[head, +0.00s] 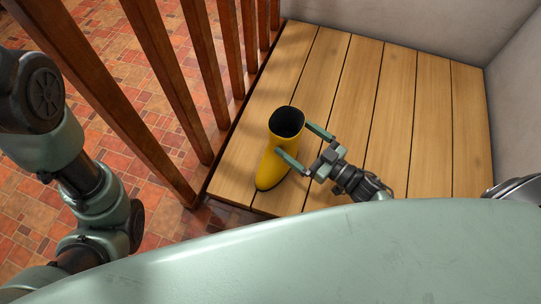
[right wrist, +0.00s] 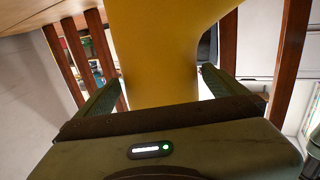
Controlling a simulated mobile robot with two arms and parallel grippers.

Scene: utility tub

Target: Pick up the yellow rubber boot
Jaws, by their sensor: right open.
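The yellow rubber boot (head: 279,153) stands upright on a wooden plank platform (head: 330,80), its dark opening facing up and its toe toward the bottom left. My right gripper (head: 293,138) is open, with one finger on each side of the boot's shaft. In the right wrist view the yellow boot (right wrist: 155,50) fills the space between the two green fingers of my right gripper (right wrist: 158,84). I cannot tell whether the fingers touch it. My left arm shows at the left of the head view, but its gripper is out of view.
A brown wooden railing (head: 205,75) with several slats runs along the platform's left side, near the boot. Red tiled floor (head: 110,60) lies beyond it. Pale walls (head: 400,20) close off the back and right.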

